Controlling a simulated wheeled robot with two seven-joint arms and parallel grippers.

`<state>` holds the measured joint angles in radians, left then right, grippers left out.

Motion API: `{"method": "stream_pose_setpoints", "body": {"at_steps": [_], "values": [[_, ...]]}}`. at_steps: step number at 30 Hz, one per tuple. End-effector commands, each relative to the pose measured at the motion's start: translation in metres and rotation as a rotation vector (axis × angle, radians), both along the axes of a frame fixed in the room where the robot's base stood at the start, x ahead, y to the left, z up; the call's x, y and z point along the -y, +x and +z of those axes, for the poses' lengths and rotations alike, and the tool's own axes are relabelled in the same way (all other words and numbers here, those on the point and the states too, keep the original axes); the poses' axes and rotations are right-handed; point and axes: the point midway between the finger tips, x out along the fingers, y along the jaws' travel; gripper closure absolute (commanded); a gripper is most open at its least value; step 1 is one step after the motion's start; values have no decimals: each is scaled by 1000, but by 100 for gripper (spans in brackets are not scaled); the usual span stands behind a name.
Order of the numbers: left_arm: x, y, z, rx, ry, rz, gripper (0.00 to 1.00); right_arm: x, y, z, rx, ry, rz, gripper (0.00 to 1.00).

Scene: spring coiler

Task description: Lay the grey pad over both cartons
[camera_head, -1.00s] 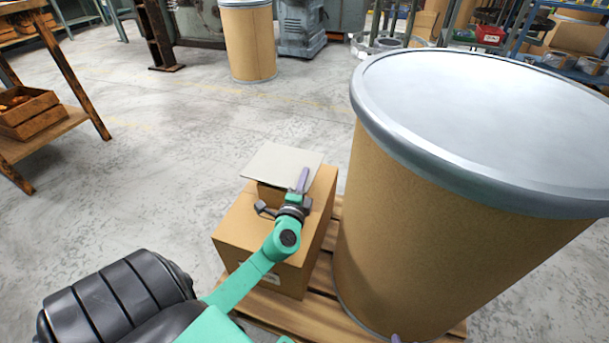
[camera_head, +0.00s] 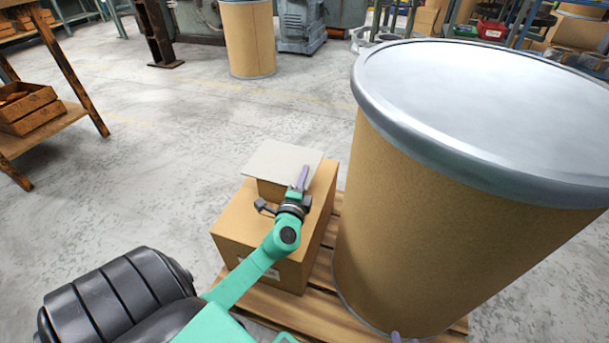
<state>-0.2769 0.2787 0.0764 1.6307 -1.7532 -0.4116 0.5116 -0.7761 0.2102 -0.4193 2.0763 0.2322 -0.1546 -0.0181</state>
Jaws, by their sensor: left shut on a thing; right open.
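The grey pad (camera_head: 281,158) is a thin flat sheet above a small brown carton (camera_head: 271,190), which stands on a larger brown carton (camera_head: 242,226). The pad's near right corner is at my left gripper (camera_head: 284,193). My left gripper is shut on the grey pad, with a purple finger over that corner; its exact contact is partly hidden by the wrist. The small carton is mostly hidden under the pad and behind the gripper. Of my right gripper (camera_head: 397,338), only a purple tip shows at the bottom edge; it is open and apart from the cartons.
A large drum with a grey lid (camera_head: 480,110) stands just right of the cartons, on the same wooden pallet (camera_head: 300,311). Another drum (camera_head: 250,42) stands at the back. A wooden bench (camera_head: 50,125) is at the far left. The floor left of the cartons is clear.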

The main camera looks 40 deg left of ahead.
Motion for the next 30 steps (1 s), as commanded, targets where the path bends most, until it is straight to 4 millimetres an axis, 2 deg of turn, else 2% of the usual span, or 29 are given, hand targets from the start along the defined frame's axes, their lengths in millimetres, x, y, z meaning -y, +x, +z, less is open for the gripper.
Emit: {"method": "stream_pose_setpoints", "body": {"at_steps": [6,7,9,22,30], "values": [[0,0,-5,0,0,0,100,0,0,-6,0,0,0,50],[0,0,-3,0,0,0,82,0,0,-4,0,0,0,50],[0,0,-3,0,0,0,58,0,0,-4,0,0,0,50],[0,0,-3,0,0,0,58,-1,0,-7,20,16,-14,50],[24,-53,-4,-5,1,-2,58,0,0,-2,15,12,-10,50]]}}
